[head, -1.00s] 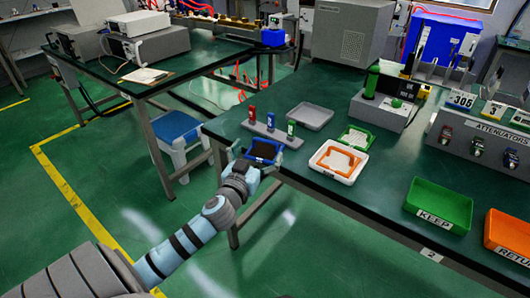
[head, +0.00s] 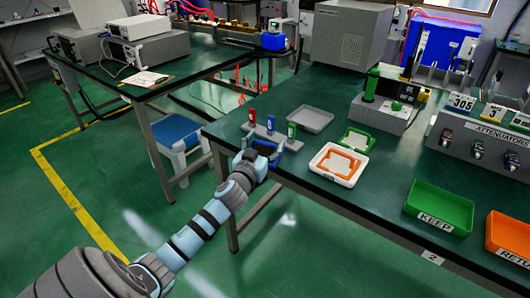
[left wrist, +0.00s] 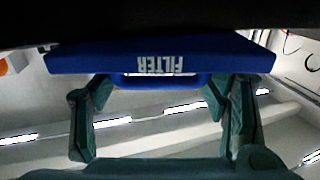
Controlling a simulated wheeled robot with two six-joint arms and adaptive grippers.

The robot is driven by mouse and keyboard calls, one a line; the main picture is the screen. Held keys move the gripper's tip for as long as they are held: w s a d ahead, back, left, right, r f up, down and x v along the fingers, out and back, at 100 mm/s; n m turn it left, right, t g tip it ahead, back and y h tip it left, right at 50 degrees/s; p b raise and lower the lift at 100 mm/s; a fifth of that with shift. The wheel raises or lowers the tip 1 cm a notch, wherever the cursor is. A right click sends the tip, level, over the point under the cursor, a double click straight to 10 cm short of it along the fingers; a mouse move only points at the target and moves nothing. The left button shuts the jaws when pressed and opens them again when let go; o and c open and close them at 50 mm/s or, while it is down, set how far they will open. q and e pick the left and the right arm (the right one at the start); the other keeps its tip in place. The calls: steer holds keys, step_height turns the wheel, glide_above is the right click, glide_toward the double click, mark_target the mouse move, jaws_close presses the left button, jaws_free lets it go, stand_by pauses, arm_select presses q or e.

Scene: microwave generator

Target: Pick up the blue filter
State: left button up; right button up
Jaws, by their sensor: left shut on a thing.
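The blue filter (head: 293,146) is at the front left edge of the green bench in the head view, mostly hidden behind my left gripper (head: 262,158). In the left wrist view the blue filter (left wrist: 215,58) spans the top of the picture, with white FILTER lettering upside down. Its blue handle lies between the two fingers of my left gripper (left wrist: 158,92), which is shut on it. From these views I cannot tell whether the filter touches the bench. My right gripper is not in view.
On the bench (head: 330,203) are a grey rack (head: 262,133) with red, blue and green pieces, an empty grey tray (head: 311,112), a green frame (head: 368,132), a white tray (head: 318,173) with an orange frame, and a green KEEP bin (head: 468,212). A blue stool (head: 172,128) stands left.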

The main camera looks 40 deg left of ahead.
arm_select(q)
step_height(320, 180, up, 20)
steer(key=p, duration=0.8)
steer(key=shift+r, duration=0.15)
steer(key=s+d+r+m+h+p, duration=0.1)
steer(key=s+d+r+m+h, duration=0.2)
steer(key=d, duration=0.4)
steer(key=s+d+r+m+h+p, duration=0.1)
steer(key=d+r+m+h, duration=0.1)
steer(key=d+h, duration=0.35)
steer(key=s+d+f+m+h+p, duration=0.2)
steer(key=s+d+f, duration=0.1)
steer(key=s+d, duration=0.3)
steer(key=s+d+f+m+g+h+p, duration=0.1)
steer(key=s+d, duration=0.4)
steer(key=s, duration=0.5)
step_height(320, 180, down, 3)
steer(key=shift+s+d+r+m+h+p, duration=0.15)
steer(key=shift+d+m+h+p, duration=0.25)
steer(key=shift+m+h+p, duration=0.6)
steer(key=shift+n+h, duration=0.25)
steer(key=shift+n, duration=0.15)
